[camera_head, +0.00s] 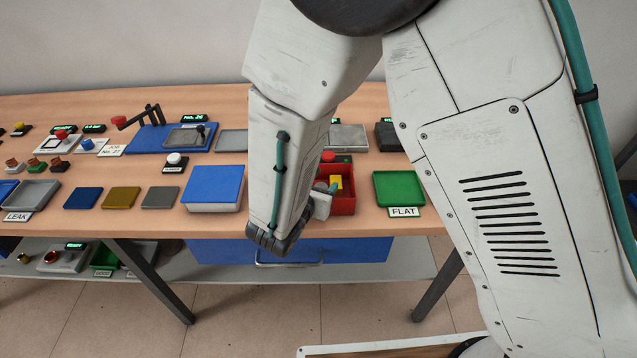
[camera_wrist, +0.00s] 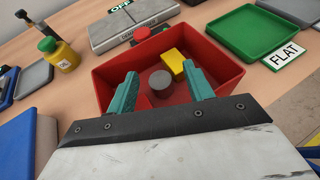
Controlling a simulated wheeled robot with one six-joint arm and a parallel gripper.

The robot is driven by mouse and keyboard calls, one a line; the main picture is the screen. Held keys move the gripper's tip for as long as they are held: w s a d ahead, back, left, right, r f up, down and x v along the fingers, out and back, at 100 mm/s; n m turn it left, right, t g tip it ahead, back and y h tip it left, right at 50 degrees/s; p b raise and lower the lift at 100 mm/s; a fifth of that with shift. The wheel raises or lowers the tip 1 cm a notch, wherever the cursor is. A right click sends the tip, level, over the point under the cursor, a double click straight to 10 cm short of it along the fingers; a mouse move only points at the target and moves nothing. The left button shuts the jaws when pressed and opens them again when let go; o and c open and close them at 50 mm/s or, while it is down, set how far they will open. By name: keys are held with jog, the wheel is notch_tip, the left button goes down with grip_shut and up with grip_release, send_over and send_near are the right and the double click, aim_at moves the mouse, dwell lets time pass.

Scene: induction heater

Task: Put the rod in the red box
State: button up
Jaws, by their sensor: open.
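The red box (camera_head: 345,206) stands on the table near its front edge, partly hidden by my arm in the head view. In the wrist view the box (camera_wrist: 220,68) lies under and ahead of my gripper (camera_wrist: 160,72). The gripper's two green fingers are apart and reach over the box. A grey rod (camera_wrist: 160,82) shows as a round end face between the fingers, within the box's walls. I cannot tell how long it is or whether a finger touches it. A yellow block (camera_wrist: 173,62) also lies in the box, behind the rod.
A green tray (camera_head: 399,188) labelled FLAT stands right of the box, and a blue block (camera_head: 213,185) stands to its left. A red button (camera_wrist: 141,33) is behind the box. A yellow bottle (camera_wrist: 60,52) stands at the left in the wrist view.

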jog(key=v, duration=1.1)
jog(key=s+d+r+m+g+h, duration=0.1)
jog(key=d+r+m+g+h, duration=0.1)
jog(key=d+r+m+g, duration=0.55)
jog(key=s+d+r+m+g+h, duration=0.15)
jog(key=d+r+m, duration=0.5)
jog(key=d, duration=0.85)
jog(key=s+d+r+m+g+y, duration=0.1)
jog(key=s+d+r+m+y, duration=0.1)
jog(key=s+m+y, duration=0.2)
jog(key=s+d+r+m+y, duration=0.3)
jog(key=s+m+y, duration=0.2)
jog(key=s+m, duration=0.4)
jog(key=shift+s+d+m+g, duration=0.25)
jog(key=shift+s+m+g, duration=0.15)
jog(key=shift+m, duration=1.6)
jog(key=shift+r, duration=0.1)
